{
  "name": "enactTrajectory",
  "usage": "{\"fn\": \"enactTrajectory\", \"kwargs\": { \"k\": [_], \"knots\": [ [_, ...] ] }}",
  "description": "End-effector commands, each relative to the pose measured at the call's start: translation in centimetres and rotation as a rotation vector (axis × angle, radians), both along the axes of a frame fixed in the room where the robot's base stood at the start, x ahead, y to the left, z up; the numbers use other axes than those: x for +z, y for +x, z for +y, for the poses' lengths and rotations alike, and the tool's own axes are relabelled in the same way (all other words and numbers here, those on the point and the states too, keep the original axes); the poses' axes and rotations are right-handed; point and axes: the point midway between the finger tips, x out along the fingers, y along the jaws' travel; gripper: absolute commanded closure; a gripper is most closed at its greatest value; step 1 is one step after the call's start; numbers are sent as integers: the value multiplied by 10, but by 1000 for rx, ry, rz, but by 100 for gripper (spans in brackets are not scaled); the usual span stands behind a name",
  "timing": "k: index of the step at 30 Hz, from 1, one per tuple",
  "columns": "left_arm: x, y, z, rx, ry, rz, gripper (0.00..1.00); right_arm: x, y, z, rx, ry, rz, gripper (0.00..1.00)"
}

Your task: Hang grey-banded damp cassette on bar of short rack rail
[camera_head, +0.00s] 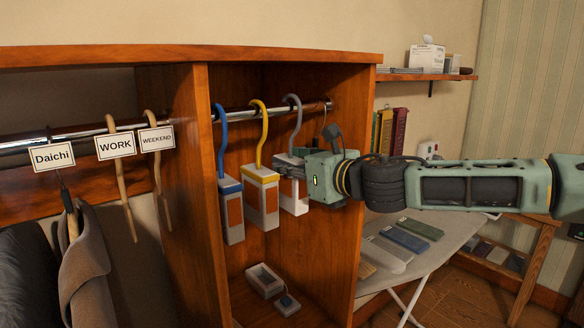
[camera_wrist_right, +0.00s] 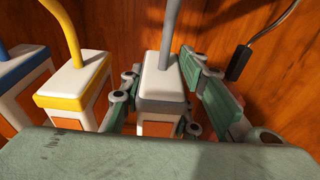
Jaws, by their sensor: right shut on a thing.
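The grey-banded cassette (camera_head: 294,203) is white with a grey top and a grey hook (camera_head: 298,118). It is on the right of the short rack rail (camera_head: 262,111), and its hook reaches over the bar. Whether the hook rests on the bar is not clear. My right gripper (camera_head: 291,169) comes in from the right and is shut on the cassette's grey top. In the right wrist view the fingers stand on both sides of the grey band (camera_wrist_right: 161,84). My left gripper is not in view.
A yellow-banded cassette (camera_head: 262,201) and a blue-banded cassette (camera_head: 231,214) hang to the left on the same rail. A white box (camera_head: 264,280) lies on the compartment floor.

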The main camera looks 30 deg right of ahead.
Motion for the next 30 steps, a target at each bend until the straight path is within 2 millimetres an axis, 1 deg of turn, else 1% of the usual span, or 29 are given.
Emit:
{"fn": "enactTrajectory", "kwargs": {
  "k": [8, 9, 16, 26, 30],
  "knots": [
    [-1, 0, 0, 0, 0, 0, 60, 1, 0, 0, 0, -1, -2, 100],
    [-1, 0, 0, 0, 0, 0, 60, 1, 0, 0, 0, -1, -2, 70],
    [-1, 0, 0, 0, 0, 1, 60, 0, 0, 0, 0, -1, -1, 50],
    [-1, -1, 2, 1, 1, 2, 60, -2, 0, 0, 0, 1, 2, 49],
    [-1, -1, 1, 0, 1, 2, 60, 1, -5, 0, 1, -1, -1, 49]
  ]
}}
